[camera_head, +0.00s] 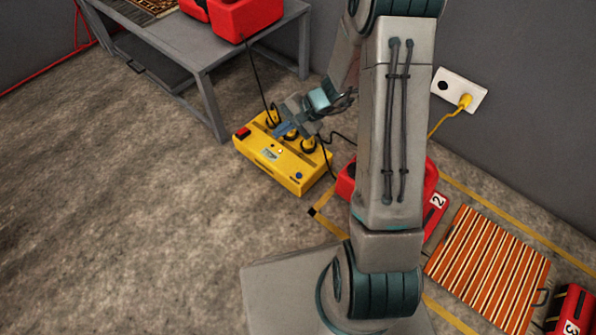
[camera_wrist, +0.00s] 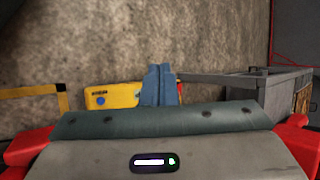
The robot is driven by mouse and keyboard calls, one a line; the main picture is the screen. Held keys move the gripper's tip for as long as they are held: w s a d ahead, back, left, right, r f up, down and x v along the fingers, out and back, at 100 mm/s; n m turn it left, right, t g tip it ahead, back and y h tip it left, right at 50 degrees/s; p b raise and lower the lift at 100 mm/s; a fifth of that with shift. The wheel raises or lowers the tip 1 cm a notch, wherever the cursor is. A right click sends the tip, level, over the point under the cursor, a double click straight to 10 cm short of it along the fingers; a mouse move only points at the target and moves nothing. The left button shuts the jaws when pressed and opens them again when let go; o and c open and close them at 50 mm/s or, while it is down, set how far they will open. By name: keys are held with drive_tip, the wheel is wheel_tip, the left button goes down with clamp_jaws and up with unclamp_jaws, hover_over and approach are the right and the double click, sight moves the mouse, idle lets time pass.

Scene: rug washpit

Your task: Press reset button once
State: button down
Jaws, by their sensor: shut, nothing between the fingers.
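A yellow power box (camera_head: 275,165) lies on the floor by the grey table. A red switch (camera_head: 242,133) is at its left end and a small round blue button (camera_head: 299,175) at the right end of its front face. Neither label is readable, so I cannot tell which is the reset button. Several black sockets or plugs sit on top. My gripper (camera_head: 277,132) is shut and empty, its fingers over the box's top in the head view; contact cannot be told. In the wrist view the shut fingers (camera_wrist: 158,82) cover part of the box (camera_wrist: 125,95), with the blue button (camera_wrist: 101,101) left of them.
A grey table (camera_head: 185,45) stands behind left with a red machine (camera_head: 245,15) on it. Black cables run around the box. A wall outlet (camera_head: 459,90) holds a yellow plug. Red numbered units and a striped rug (camera_head: 490,270) lie at right. The left floor is clear.

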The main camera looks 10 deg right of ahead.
drive_tip(key=w+d+f+m+t, duration=0.25)
drive_tip(key=w+f+m, duration=0.2)
drive_tip(key=f, duration=0.55)
drive_tip(key=m+t+h+p, duration=0.1)
drive_tip(key=m+t+h, duration=0.1)
drive_tip(key=m, duration=0.3)
hover_over(302, 176)
wheel_tip(302, 176, down, 12)
drive_tip(key=shift+s+n, duration=0.1)
drive_tip(key=shift+n, duration=0.15)
drive_tip(key=shift+a, duration=0.1)
wheel_tip(302, 176, down, 8)
drive_tip(key=b, duration=0.4)
drive_tip(key=shift+r+b, duration=0.2)
drive_tip(key=shift+b, duration=0.15)
drive_tip(key=shift+f+b, duration=0.5)
drive_tip(key=shift+f, duration=0.05)
drive_tip(key=shift+f+b, duration=0.4)
drive_tip(key=shift+b, duration=0.15)
